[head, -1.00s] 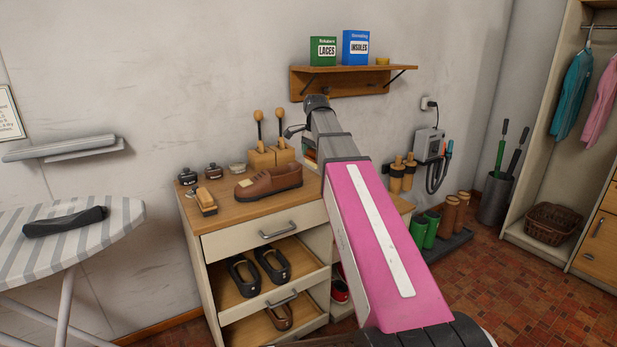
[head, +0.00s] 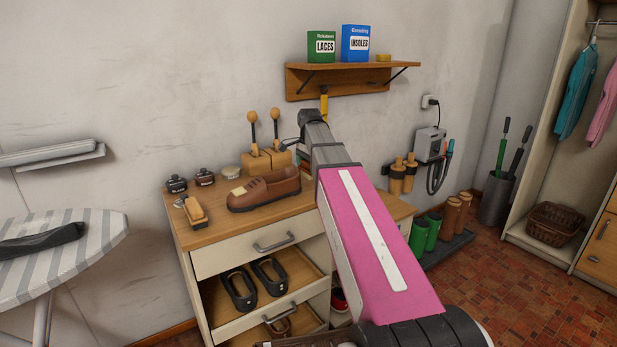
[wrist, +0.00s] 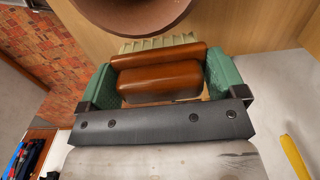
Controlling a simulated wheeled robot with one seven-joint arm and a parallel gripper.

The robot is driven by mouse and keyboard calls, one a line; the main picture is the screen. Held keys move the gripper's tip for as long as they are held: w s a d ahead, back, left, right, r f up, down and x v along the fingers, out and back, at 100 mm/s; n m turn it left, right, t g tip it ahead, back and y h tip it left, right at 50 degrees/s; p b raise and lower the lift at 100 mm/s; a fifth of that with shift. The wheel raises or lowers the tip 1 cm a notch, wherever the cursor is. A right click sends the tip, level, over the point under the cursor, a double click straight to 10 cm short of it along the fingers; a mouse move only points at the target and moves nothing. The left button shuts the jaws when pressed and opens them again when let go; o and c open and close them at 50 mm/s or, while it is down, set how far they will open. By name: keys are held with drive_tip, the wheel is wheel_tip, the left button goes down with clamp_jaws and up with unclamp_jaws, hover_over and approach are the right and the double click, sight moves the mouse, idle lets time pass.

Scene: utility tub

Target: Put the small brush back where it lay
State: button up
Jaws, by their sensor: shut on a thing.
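In the wrist view my gripper (wrist: 160,82) has its two green pads closed on the sides of a glossy brown block, which I take to be the small brush (wrist: 158,76). A pale ridged strip, perhaps its bristles, shows just beyond the block. The brown shoe (wrist: 130,12) is close beyond the gripper, over the wooden dresser top (wrist: 255,25); I cannot tell whether the brush touches the top. In the head view my arm mostly hides the gripper and brush. The shoe (head: 264,189) stands on the dresser (head: 222,226).
Another brush (head: 195,212), two dark jars (head: 177,184) and a wooden block with two knobbed sticks (head: 265,160) stand on the dresser. A shelf (head: 345,78) with boxes is above, a yellow thing hanging below it. Bare top shows at the dresser's front left.

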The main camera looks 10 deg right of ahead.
sight(308, 175)
drive_tip(key=shift+f, duration=1.9)
drive_tip(key=shift+f, duration=0.15)
drive_tip(key=o, duration=0.7)
wheel_tip(308, 175, up, 12)
drive_tip(key=shift+d+r, duration=0.1)
drive_tip(key=shift+r, duration=0.1)
